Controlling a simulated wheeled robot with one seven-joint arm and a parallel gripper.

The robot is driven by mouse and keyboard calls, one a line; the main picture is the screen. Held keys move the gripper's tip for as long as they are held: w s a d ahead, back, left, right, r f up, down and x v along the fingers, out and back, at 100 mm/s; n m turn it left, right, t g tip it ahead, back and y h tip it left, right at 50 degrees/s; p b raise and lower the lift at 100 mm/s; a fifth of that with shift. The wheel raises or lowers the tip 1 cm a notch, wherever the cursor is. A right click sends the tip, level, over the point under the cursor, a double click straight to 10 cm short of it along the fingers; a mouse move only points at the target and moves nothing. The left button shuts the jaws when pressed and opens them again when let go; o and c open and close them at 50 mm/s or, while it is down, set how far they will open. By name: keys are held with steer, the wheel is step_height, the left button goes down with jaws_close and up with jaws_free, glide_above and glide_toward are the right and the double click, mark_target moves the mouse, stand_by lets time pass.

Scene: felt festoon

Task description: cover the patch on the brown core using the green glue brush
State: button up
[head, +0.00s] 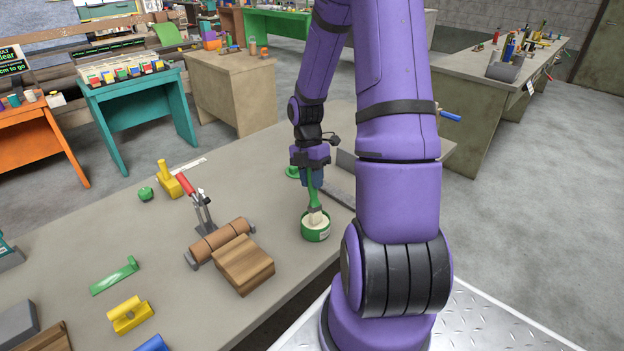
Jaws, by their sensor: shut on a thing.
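My gripper (311,176) is shut on the handle of the green glue brush (315,198). The brush hangs bristles down, with its pale tip at the mouth of a green glue pot (316,234). I cannot tell whether the tip touches the pale glue inside. The brown core (208,247) lies on its side in a grey holder, left of the pot and apart from the brush. I cannot make out the patch on the core at this size.
A wooden block (243,264) sits against the core's near side. A red-handled clamp tool (187,187) stands behind it. A yellow tool (170,179), a green handle (115,276) and a yellow piece (130,314) lie leftward. The bench (270,195) is bare between core and pot.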

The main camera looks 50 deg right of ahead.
steer(key=shift+r, duration=3.45)
steer(key=shift+s, duration=0.15)
